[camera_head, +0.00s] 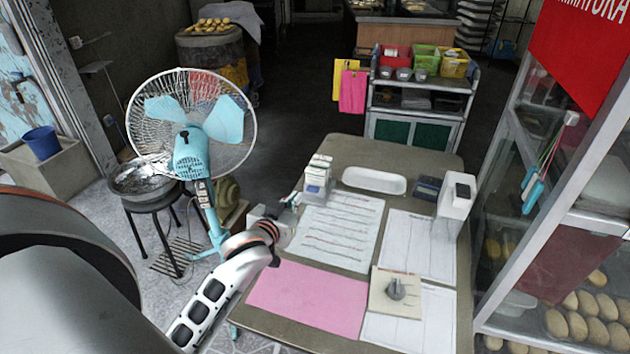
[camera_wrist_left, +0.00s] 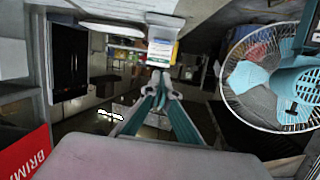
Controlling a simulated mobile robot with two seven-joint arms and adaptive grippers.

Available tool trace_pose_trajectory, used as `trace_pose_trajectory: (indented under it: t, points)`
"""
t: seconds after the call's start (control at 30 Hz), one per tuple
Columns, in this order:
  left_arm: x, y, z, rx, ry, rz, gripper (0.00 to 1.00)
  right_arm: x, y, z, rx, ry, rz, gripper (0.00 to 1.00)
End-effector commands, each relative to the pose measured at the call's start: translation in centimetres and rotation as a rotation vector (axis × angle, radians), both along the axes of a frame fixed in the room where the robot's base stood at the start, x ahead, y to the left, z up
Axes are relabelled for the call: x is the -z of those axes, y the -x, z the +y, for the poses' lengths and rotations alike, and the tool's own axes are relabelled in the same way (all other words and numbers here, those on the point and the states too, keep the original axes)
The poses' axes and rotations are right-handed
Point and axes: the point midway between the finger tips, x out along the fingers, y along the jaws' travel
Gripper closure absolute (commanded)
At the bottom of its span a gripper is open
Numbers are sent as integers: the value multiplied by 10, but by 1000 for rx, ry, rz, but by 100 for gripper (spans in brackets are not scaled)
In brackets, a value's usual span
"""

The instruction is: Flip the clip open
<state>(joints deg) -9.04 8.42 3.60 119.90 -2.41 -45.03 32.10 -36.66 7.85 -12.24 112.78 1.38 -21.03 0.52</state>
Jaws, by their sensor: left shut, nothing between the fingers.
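My left gripper (camera_head: 292,201) reaches over the left part of the table, close to a small white and blue box (camera_head: 316,181) that stands on the table. In the left wrist view, the fingers of my left gripper (camera_wrist_left: 163,88) are together with nothing between them. Their tips point at the white and blue box (camera_wrist_left: 162,50), a little short of it or touching it; I cannot tell. No clip is clear enough to name. A grey object (camera_head: 397,289) lies on a beige square pad (camera_head: 382,304) at the front right of the table. My right gripper is not in view.
The table (camera_head: 370,150) holds printed sheets (camera_head: 337,229), a pink sheet (camera_head: 307,298), a white tray (camera_head: 374,181) and a white dispenser (camera_head: 457,196). A blue fan (camera_head: 190,150) stands left of it. A glass cabinet (camera_head: 510,160) with bread stands right.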

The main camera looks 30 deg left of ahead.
Motion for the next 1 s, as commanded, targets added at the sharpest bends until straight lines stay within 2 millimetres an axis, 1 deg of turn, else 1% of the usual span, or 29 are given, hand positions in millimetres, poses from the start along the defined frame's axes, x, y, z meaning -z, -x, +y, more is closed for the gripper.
trace_pose_trajectory:
  t: [0.07, 0.2, 0.47, 0.57, 0.67, 0.77, 1.0]
  points:
    - [-5, -6, 2, -4, 25, -26, 100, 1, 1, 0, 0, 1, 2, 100]
    - [-8, -9, 3, -6, 38, -41, 100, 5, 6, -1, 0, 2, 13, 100]
    - [-8, -9, 3, -5, 37, -41, 100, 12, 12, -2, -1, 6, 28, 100]
    - [-7, -13, 4, -5, 37, -41, 100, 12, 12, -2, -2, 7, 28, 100]
    - [-4, -23, 6, -5, 35, -41, 100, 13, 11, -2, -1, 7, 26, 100]
    - [0, -38, 10, -6, 35, -40, 100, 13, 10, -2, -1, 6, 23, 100]
    - [13, -83, 21, -7, 34, -40, 100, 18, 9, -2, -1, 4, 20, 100]
